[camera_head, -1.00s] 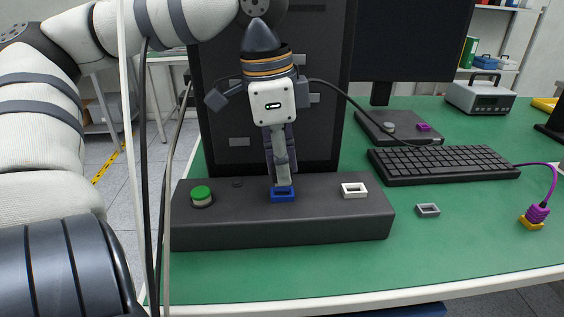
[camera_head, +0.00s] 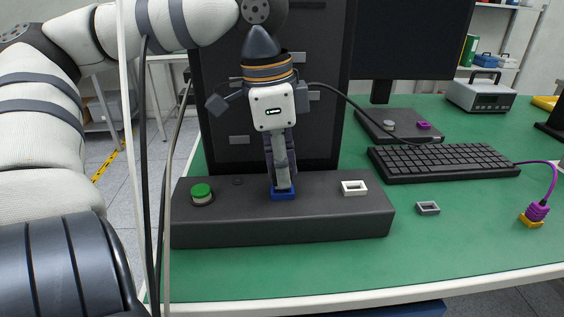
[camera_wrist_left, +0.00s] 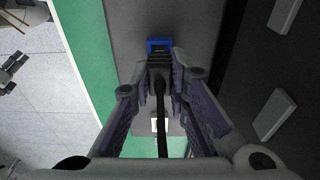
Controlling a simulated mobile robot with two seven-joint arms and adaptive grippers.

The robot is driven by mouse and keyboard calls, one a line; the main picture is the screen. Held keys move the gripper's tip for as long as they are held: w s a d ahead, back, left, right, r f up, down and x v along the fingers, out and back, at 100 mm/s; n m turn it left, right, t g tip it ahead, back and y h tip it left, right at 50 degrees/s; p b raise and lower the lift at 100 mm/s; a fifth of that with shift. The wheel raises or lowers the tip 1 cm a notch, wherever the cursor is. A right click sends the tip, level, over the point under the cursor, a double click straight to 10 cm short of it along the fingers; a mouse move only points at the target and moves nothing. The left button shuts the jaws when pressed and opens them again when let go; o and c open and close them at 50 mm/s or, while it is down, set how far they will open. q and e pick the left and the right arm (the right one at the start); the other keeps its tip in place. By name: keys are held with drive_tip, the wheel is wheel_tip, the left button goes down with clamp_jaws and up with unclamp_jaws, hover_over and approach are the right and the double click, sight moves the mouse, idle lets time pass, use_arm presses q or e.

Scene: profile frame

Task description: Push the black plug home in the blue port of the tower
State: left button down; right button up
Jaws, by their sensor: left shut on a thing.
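The blue port (camera_head: 283,196) is set in the top of the long dark grey block at the foot of the black tower (camera_head: 325,110). It also shows in the left wrist view (camera_wrist_left: 159,42). My left gripper (camera_head: 283,184) points down right over the port, its fingers shut on the black plug (camera_wrist_left: 159,63). In the left wrist view the plug's front end meets the blue port; how deep it sits is hidden. A black cable (camera_wrist_left: 161,110) runs back from the plug between the fingers. My right gripper is not in view.
On the grey block (camera_head: 290,230) are a green button (camera_head: 201,193) and a white port (camera_head: 354,189). A grey frame (camera_head: 428,208), a purple plug (camera_head: 537,212) in a yellow port and a keyboard (camera_head: 444,163) lie to the right. The front of the green table is clear.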

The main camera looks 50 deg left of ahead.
use_arm(q)
drive_tip(key=shift+f, duration=0.6)
drive_tip(key=c, duration=1.5)
unclamp_jaws()
drive_tip(key=shift+o, duration=0.2)
drive_tip(key=shift+r, duration=0.1)
wheel_tip(320, 180, up, 12)
drive_tip(key=s, duration=0.1)
drive_tip(key=shift+a, duration=0.45)
drive_tip(key=shift+s, duration=0.1)
